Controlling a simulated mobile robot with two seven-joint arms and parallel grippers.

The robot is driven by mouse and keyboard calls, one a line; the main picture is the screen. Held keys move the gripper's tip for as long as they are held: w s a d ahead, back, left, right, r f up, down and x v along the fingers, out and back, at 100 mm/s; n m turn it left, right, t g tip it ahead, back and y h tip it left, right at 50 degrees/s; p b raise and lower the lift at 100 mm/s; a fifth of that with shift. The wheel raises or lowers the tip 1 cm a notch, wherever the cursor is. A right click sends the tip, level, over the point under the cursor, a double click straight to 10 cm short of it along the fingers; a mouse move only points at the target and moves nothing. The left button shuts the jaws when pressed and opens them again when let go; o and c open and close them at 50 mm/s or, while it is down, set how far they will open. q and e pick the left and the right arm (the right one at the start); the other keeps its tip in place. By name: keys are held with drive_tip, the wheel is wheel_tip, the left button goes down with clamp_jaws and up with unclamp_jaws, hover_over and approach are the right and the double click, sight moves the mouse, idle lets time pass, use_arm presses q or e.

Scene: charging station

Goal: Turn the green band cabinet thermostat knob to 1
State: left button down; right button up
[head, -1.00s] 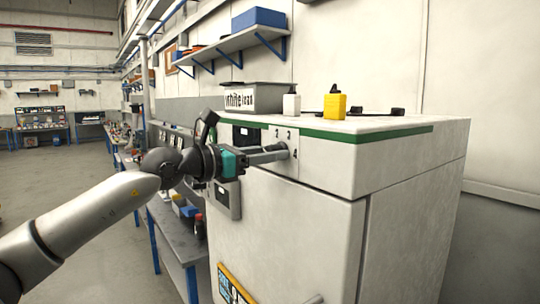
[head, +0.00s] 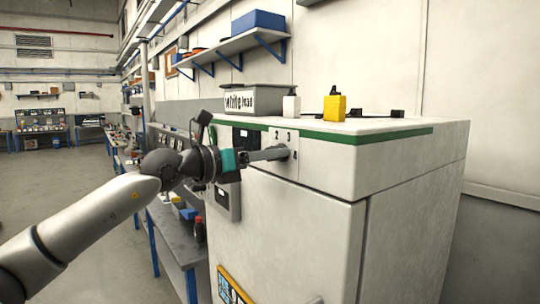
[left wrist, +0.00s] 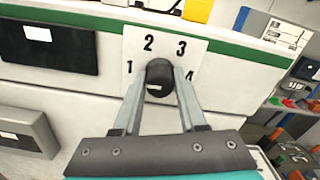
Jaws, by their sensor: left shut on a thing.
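The cabinet (head: 290,215) is white with a green band (head: 365,136) along its top edge. The black thermostat knob (left wrist: 159,76) shows in the left wrist view on a white dial plate (left wrist: 190,50) marked 1, 2, 3 and 4. A short pale mark on the knob's face lies low and to the left; which number it points at is hard to tell. My left gripper (head: 283,153) reaches the dial from the left, its fingers shut on either side of the knob. In the head view the fingers hide the knob. My right gripper is not in view.
A yellow bottle (head: 335,107), a white bottle (head: 291,107) and a grey bin (head: 256,98) stand on the cabinet top. A dark panel (left wrist: 49,42) is left of the dial. A workbench (head: 178,237) stands behind, left of the cabinet; open floor lies further left.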

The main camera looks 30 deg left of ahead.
use_arm(q)
drive_tip(key=shift+c, duration=2.3)
unclamp_jaws()
drive_tip(key=shift+a, duration=0.1)
drive_tip(key=b+v, duration=1.5)
drive_tip(key=b, duration=0.3)
drive_tip(key=shift+b, duration=0.3)
drive_tip(key=shift+f, duration=0.1)
